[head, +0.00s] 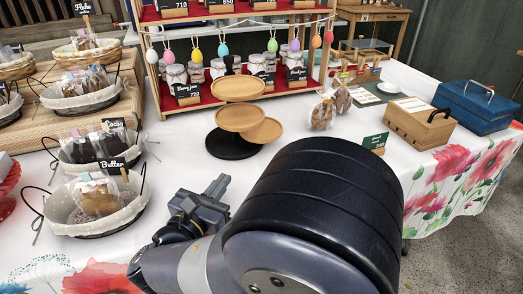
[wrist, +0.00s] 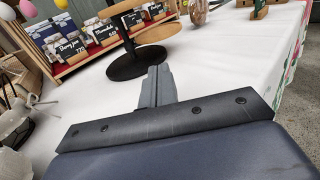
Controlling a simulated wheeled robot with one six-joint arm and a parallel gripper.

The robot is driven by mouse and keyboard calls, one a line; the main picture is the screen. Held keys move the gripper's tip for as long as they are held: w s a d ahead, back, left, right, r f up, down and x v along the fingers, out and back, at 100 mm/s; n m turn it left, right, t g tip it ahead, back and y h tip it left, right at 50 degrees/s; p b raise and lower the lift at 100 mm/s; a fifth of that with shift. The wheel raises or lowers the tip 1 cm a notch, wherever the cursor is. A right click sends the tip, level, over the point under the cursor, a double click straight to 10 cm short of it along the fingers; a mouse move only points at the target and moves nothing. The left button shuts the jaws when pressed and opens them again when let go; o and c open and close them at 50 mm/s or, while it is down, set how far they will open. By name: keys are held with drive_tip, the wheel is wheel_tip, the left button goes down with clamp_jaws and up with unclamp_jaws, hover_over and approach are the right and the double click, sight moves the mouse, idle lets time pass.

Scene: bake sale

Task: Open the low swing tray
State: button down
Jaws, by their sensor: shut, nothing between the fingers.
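A tiered stand with round wooden trays on a black round base (head: 232,146) stands on the white tablecloth near the middle. Its top tray (head: 238,87) is highest, and a middle tray (head: 240,116) sits below it. The low swing tray (head: 264,132) is beneath that, jutting partly out to the right and front. In the wrist view the low tray (wrist: 158,33) sticks out to the right of the post, above the black base (wrist: 135,66). My gripper (head: 219,186) is shut and empty, in front of the stand and apart from it. Its fingers (wrist: 155,70) point toward the base.
Lined baskets of bagged goods (head: 96,203) stand to the left. A red-lined shelf of jars (head: 215,95) is behind the stand. Bagged treats (head: 322,114), a wooden box (head: 418,123) and a blue box (head: 475,107) are to the right. Bare cloth surrounds the stand's front.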

drive_tip(key=b, duration=0.4)
approach(265, 142)
drive_tip(key=w, duration=0.5)
drive_tip(key=shift+a, duration=0.2)
drive_tip(key=shift+x, duration=0.85)
drive_tip(key=shift+w+d+n+t+y, duration=0.15)
drive_tip(key=shift+d+n+t+y, duration=0.1)
drive_tip(key=shift+d+n+y, duration=0.25)
drive_tip(key=shift+w+d+n+t+y, duration=0.2)
drive_tip(key=shift+d+n+t+y, duration=0.1)
drive_tip(key=shift+y, duration=0.4)
drive_tip(key=shift+w+d, duration=1.3)
drive_tip(key=shift+d, duration=0.1)
drive_tip(key=shift+s, duration=0.1)
